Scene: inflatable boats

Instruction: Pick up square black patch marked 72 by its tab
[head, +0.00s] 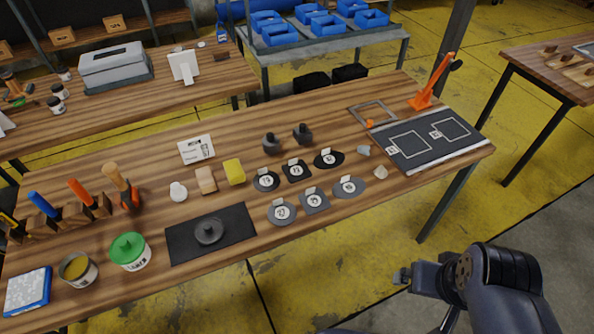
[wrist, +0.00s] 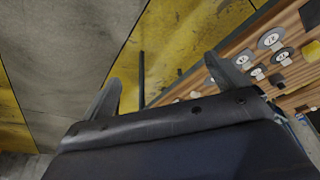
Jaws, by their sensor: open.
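A square black patch (head: 296,172) with a white round label and a pale upright tab lies on the wooden workbench, between a round black patch (head: 266,181) and an oval black patch (head: 329,159). Its number is too small to read surely. In front lie a grey round patch (head: 282,213), a grey square patch (head: 315,202) and a grey oval patch (head: 348,188). My gripper (head: 404,278) is beyond the bench's front edge, over the floor, apart from all patches. In the wrist view my gripper (wrist: 165,88) is open and empty; several patches show at right.
A yellow sponge (head: 234,172), a tan block (head: 206,181) and two dark weights (head: 287,139) stand near the patches. A black mat with outlined areas (head: 412,160) and an orange lever tool (head: 433,85) are at the bench's right. Bare wood lies in front of the grey patches.

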